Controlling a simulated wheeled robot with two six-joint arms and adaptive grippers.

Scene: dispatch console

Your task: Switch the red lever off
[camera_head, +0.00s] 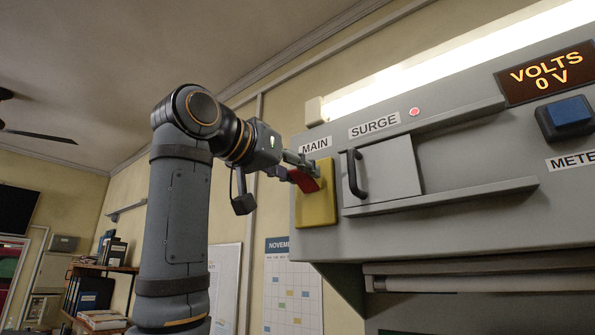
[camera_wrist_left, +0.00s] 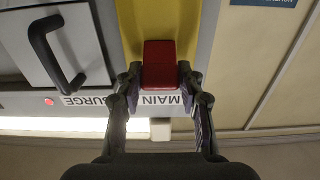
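The red lever (camera_head: 304,180) sticks out from a yellow plate (camera_head: 318,207) under the MAIN label on the grey console. In the left wrist view the lever (camera_wrist_left: 159,65) shows as a red block in the middle, with the MAIN label upside down below it. My left gripper (camera_head: 292,168) is at the lever. The lever's far side and base are partly hidden. My right gripper is in neither view.
A SURGE door (camera_head: 385,178) with a black handle sits right of the lever, between two rails. A display (camera_head: 546,74) reads VOLTS 0 V, with a blue button (camera_head: 569,112) below it. A small red light (camera_head: 414,112) glows by the SURGE label.

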